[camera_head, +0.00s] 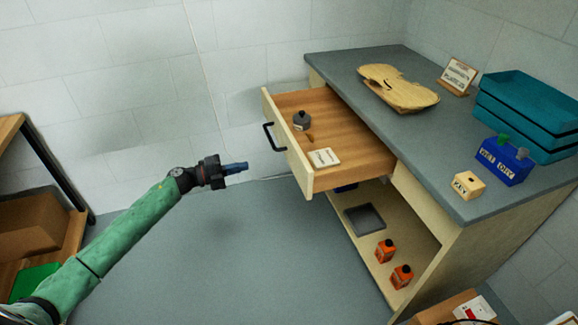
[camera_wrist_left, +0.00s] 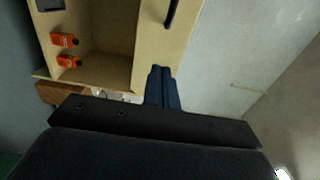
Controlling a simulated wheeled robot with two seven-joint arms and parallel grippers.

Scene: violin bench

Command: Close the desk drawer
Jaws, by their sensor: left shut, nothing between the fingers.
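The desk drawer (camera_head: 303,168) is pulled open to the left of the desk (camera_head: 453,140) in the head view. Its black handle (camera_head: 273,137) is on the pale front panel; a dark handle also shows at the top of the left wrist view (camera_wrist_left: 171,12). A grey round jar (camera_head: 301,120) and a small white labelled card (camera_head: 323,157) are in the drawer. My left gripper (camera_head: 243,166) is shut and empty, to the left of the drawer front and apart from it. It also shows in the left wrist view (camera_wrist_left: 161,72). My right gripper is not in view.
Below the drawer, an open shelf holds a grey tray (camera_head: 365,219) and two orange bottles (camera_head: 401,276). On the desk top are a violin plate (camera_head: 398,88), teal trays (camera_head: 528,105) and a blue box (camera_head: 502,161). A wooden shelf (camera_head: 12,128) stands at far left. Floor between is clear.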

